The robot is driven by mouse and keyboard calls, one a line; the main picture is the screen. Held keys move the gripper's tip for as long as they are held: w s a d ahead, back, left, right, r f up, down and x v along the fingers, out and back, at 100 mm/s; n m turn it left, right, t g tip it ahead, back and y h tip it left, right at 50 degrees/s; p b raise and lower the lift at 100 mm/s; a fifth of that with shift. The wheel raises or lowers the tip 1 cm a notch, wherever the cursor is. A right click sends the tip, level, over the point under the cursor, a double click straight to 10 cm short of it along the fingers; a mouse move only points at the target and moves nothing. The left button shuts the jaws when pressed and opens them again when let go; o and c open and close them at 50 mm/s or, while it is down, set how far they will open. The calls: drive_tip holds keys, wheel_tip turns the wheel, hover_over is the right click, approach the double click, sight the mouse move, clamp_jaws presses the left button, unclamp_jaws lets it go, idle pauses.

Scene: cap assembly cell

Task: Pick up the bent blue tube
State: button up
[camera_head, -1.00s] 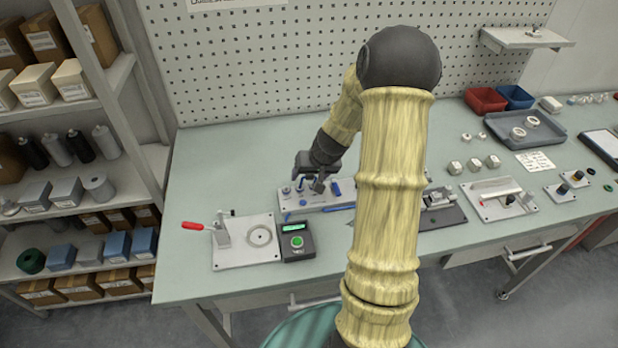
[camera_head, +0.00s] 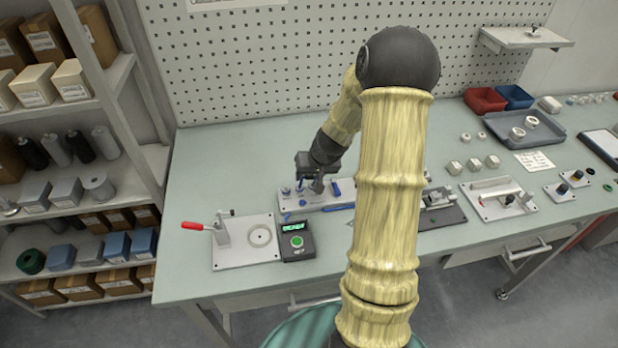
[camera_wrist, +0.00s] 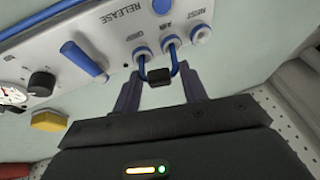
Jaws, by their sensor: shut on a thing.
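The bent blue tube (camera_wrist: 143,69) is a short U-shaped loop in the wrist view. Its ends are at the two ports marked GRIP and AIR on a pale panel (camera_wrist: 112,38), and a small black piece sits at its bend. My gripper (camera_wrist: 161,86) is at the bend, with one dark finger on each side, shut on the tube. The exact contact is hard to see. In the head view my gripper (camera_head: 318,184) is low over the left part of the pale panel unit (camera_head: 330,206); the tube is mostly hidden there.
A plate with a red-handled clamp (camera_head: 245,243) and a box with a green display (camera_head: 296,240) stand in front.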

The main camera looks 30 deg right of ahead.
wheel_tip(320, 180, up, 10)
drive_tip(key=shift+r, duration=0.1)
idle(0.4)
idle(0.5)
